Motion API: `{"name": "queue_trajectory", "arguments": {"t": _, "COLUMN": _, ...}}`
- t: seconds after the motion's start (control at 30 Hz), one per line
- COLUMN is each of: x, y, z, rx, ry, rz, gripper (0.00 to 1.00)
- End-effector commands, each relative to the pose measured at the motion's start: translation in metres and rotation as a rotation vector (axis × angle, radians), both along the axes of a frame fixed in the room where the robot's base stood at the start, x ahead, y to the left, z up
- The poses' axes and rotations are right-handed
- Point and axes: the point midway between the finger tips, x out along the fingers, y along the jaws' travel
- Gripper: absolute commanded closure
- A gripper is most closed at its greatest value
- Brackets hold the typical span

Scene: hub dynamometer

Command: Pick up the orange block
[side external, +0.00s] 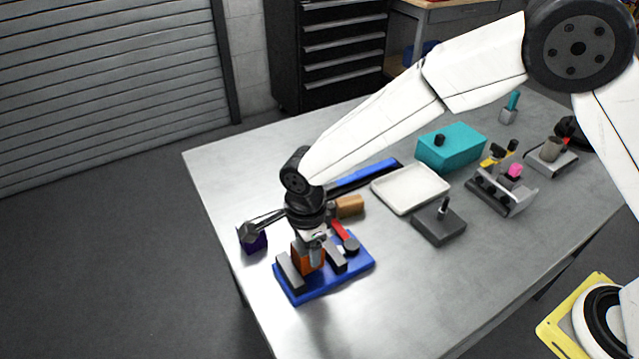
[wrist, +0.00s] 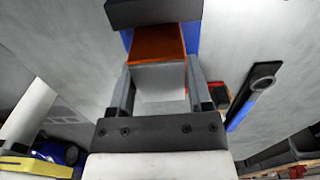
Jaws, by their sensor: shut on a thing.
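The orange block (side external: 302,256) is at the blue fixture (side external: 345,278), between its grey jaw bars. Whether it touches the base cannot be told. My gripper (side external: 312,250) points down at it, with its fingers shut on the block. In the wrist view the orange block (wrist: 157,42) shows beyond a pale grey face that lies between the two fingers of my gripper (wrist: 155,88). A dark bar of the fixture (wrist: 155,12) stands just beyond the block.
A dark purple block (side external: 254,242) lies left of the fixture and a tan block (side external: 349,206) behind it. A white tray (side external: 390,204), a dark grey block with a peg (side external: 439,226) and a teal box (side external: 461,143) stand to the right. The table's front right is clear.

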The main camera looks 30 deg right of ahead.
Motion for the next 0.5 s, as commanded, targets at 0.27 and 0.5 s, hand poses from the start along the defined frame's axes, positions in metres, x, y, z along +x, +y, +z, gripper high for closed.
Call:
{"name": "queue_trajectory", "arguments": {"t": 0.27, "x": 0.000, "y": 0.000, "z": 0.013, "rx": 0.002, "ry": -0.002, "rz": 0.000, "gripper": 0.87}}
{"name": "queue_trajectory", "arguments": {"t": 0.5, "x": 0.000, "y": 0.000, "z": 0.023, "rx": 0.001, "ry": -0.002, "rz": 0.000, "gripper": 0.87}}
